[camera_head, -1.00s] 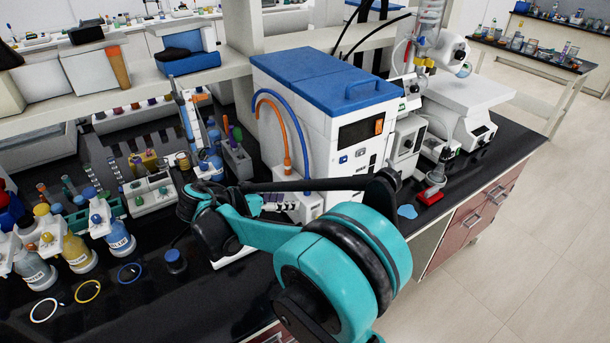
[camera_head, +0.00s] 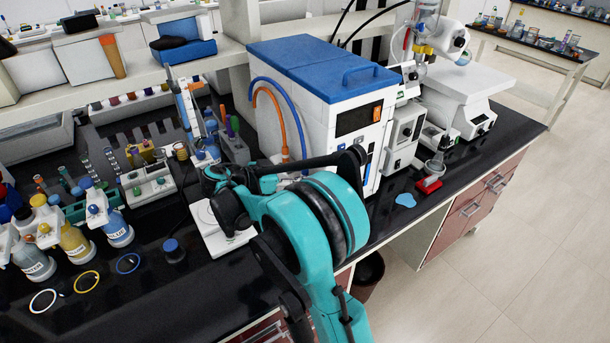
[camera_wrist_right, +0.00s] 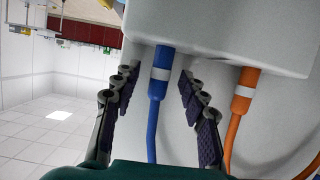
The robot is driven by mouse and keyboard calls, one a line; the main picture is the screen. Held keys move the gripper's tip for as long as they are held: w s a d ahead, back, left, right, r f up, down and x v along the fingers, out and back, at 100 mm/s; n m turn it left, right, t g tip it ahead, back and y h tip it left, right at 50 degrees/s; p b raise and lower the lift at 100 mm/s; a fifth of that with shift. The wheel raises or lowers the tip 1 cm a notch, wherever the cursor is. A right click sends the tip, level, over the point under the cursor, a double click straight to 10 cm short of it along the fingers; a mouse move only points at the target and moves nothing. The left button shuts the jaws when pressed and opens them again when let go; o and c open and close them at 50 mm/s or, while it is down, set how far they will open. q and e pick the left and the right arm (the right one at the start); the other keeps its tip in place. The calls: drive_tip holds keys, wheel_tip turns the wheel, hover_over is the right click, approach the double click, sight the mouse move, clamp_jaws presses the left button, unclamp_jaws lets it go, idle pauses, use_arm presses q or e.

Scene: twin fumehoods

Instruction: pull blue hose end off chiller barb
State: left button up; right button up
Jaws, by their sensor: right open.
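The chiller (camera_head: 345,97) is a white box with a blue lid on the bench. In the right wrist view, the blue hose end (camera_wrist_right: 159,78), with a white band, meets a pale body (camera_wrist_right: 225,30); the barb itself is not visible. My right gripper (camera_wrist_right: 158,77) is open, with one dark finger on each side of the blue hose end and gaps visible between. My left gripper is not in view.
The orange hose end (camera_wrist_right: 243,92) is close to the right finger in the wrist view. A blue-capped vial (camera_head: 173,250) stands near my arm. A red-based flask (camera_head: 431,180) is right of the chiller.

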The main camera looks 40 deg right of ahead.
clamp_jaws()
drive_tip(key=shift+r+p, duration=0.3)
drive_tip(key=shift+r, duration=0.25)
drive_tip(key=r, duration=0.1)
drive_tip(key=a+r+p, duration=0.1)
drive_tip(key=shift+w+r, duration=0.1)
drive_tip(key=shift+r, duration=0.25)
drive_tip(key=a+f+p+v, duration=0.1)
drive_tip(key=f+p+v, duration=0.2)
drive_tip(key=v, duration=1.4)
drive_tip(key=shift+p, duration=0.6)
drive_tip(key=shift+w+r, duration=0.1)
drive_tip(key=shift+r, duration=0.05)
